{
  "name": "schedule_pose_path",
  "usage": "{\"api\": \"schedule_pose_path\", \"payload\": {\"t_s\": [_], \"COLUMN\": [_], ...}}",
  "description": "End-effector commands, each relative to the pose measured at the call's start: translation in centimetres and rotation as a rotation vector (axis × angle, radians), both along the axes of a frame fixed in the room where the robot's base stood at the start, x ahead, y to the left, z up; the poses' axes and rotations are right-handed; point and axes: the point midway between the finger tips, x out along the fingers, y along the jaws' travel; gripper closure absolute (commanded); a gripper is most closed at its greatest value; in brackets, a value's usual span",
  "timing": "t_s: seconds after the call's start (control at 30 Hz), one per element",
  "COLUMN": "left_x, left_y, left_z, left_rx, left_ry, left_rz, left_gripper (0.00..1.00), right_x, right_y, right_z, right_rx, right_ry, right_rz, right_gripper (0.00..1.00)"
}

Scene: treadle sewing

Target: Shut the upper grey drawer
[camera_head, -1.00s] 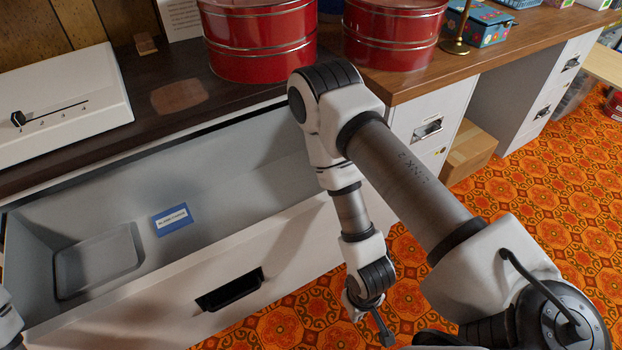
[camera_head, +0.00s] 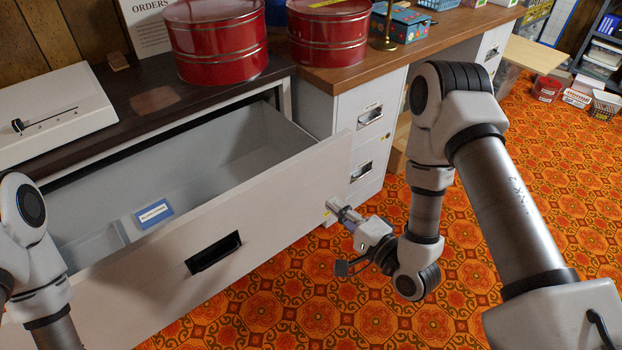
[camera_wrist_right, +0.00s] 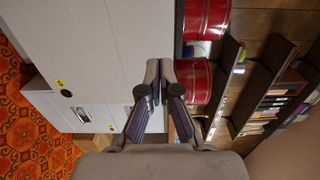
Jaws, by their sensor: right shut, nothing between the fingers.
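The upper grey drawer (camera_head: 255,207) is pulled well out from under the dark cabinet top in the head view. Its front has a dark recessed handle (camera_head: 213,252). Its pale front also fills the upper left of the right wrist view (camera_wrist_right: 95,40). My right gripper (camera_head: 336,207) is shut and empty in front of the drawer front, near its right end. In the right wrist view its fingertips (camera_wrist_right: 160,66) are together against the pale surface behind; I cannot tell whether they touch it. My left arm shows at the left edge, but its gripper is out of view.
Inside the drawer lie a blue card (camera_head: 154,214) and a grey tray (camera_head: 95,248). Red tins (camera_head: 215,40) and a white device (camera_head: 50,112) stand above. White filing drawers (camera_head: 362,135) stand to the right. The patterned orange floor (camera_head: 300,300) in front is clear.

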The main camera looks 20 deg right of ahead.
Motion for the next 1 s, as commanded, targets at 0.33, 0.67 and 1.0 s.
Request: {"api": "schedule_pose_path", "payload": {"t_s": [0.33, 0.67, 1.0], "left_x": [0.0, 0.0, 0.0], "left_y": [0.0, 0.0, 0.0], "left_z": [-0.6, -0.9, -0.9], "left_rx": [0.000, 0.000, 0.000], "left_ry": [0.001, 0.001, 0.001], "left_rz": [0.000, 0.000, 0.000], "left_gripper": [0.11, 0.11, 0.11], "right_x": [7.1, 11.2, 11.3], "right_y": [2.7, 4.1, 4.1], "right_z": [0.0, -0.1, -0.1], "right_rx": [-0.004, -0.002, -0.001], "right_ry": [-0.005, -0.001, 0.001], "right_rz": [0.004, 0.000, 0.000], "right_gripper": [1.00, 1.00, 1.00]}}
